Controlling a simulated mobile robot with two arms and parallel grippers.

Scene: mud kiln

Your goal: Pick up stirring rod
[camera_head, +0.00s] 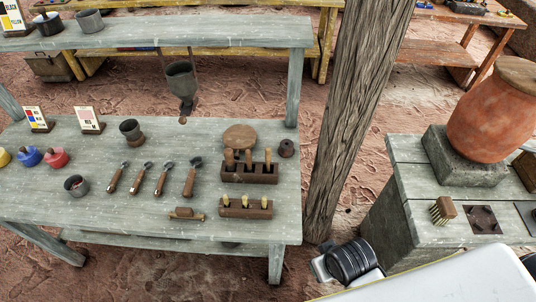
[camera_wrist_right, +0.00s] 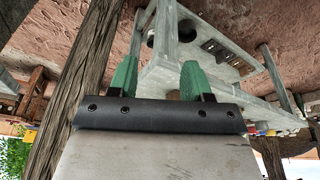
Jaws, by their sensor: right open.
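I cannot single out a stirring rod for certain. In the head view, a dark wooden rack (camera_head: 249,173) on the grey-green workbench (camera_head: 110,210) holds upright rods with wooden handles. A lower rack (camera_head: 246,208) in front holds several pale-tipped tools. Several dark-headed tools with wooden handles (camera_head: 154,179) lie left of the racks. My right gripper (camera_wrist_right: 158,72) is open and empty in the right wrist view, its green fingers apart. The workbench shows beyond it at a tilt. My left gripper is not in view.
A thick wooden post (camera_head: 354,120) stands right of the workbench. A shelf (camera_head: 150,38) spans its back, with a hanging metal cup (camera_head: 181,78) below. A clay pot (camera_head: 491,124) stands on the right bench (camera_head: 408,180). Small cups and paint pots sit on the workbench's left.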

